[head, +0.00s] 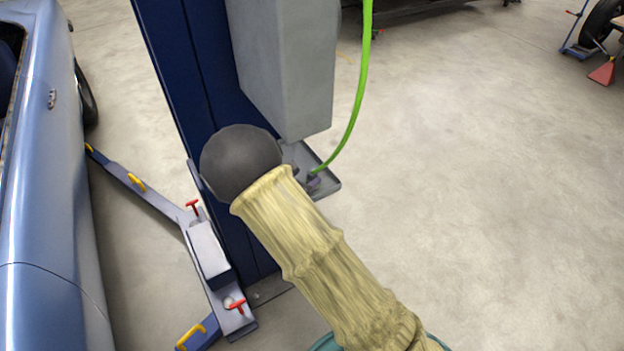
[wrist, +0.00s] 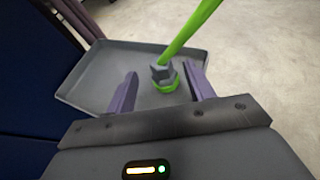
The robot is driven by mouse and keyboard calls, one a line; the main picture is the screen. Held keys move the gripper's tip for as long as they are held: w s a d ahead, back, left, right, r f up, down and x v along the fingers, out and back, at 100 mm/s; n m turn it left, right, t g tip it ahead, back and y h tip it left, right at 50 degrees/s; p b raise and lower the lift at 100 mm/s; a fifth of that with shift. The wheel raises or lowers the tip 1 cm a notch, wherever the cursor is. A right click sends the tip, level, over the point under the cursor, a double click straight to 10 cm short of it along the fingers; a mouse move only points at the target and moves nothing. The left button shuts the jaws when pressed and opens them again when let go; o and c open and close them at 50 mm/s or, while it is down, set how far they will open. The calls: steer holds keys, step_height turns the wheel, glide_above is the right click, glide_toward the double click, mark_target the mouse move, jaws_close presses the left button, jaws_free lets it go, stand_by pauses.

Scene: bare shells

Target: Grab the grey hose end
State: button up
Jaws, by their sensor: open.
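The grey hose end (wrist: 162,74) is a faceted fitting on a bright green hose (wrist: 190,35), with a green ring at its base. It is above or on a shallow grey tray (wrist: 85,75). In the wrist view my gripper (wrist: 160,70) is open, with one purple-grey finger on each side of the hose end in the picture. I cannot tell how deep it lies between them; neither finger visibly touches it. In the head view the green hose (head: 357,95) hangs down to the tray (head: 328,188), and my arm hides the gripper's fingers.
A blue lift post (head: 190,80) with a grey box (head: 285,65) stands close beside the tray. A lift arm (head: 140,190) with red and yellow parts lies at left, by a blue car (head: 40,180). The concrete floor at right (head: 480,180) is clear.

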mark_target(312, 172)
steer(key=shift+p+x, duration=1.05)
steer(key=shift+x, duration=1.55)
steer(key=shift+f, duration=0.1)
steer(key=c, duration=1.1)
steer(key=shift+r+b, duration=0.45)
steer(key=shift+r, duration=0.35)
steer(key=shift+s+a+r+b, duration=0.15)
steer(key=shift+r+b, duration=0.3)
steer(key=shift+r, duration=0.5)
steer(key=s+a+b, duration=0.2)
steer(key=s+a, duration=0.2)
steer(key=s, duration=0.4)
steer(key=s+a+b, duration=0.2)
steer(key=s+a, duration=0.2)
steer(key=s, duration=0.3)
steer(key=shift+s+a, duration=0.2)
steer(key=shift+s, duration=0.15)
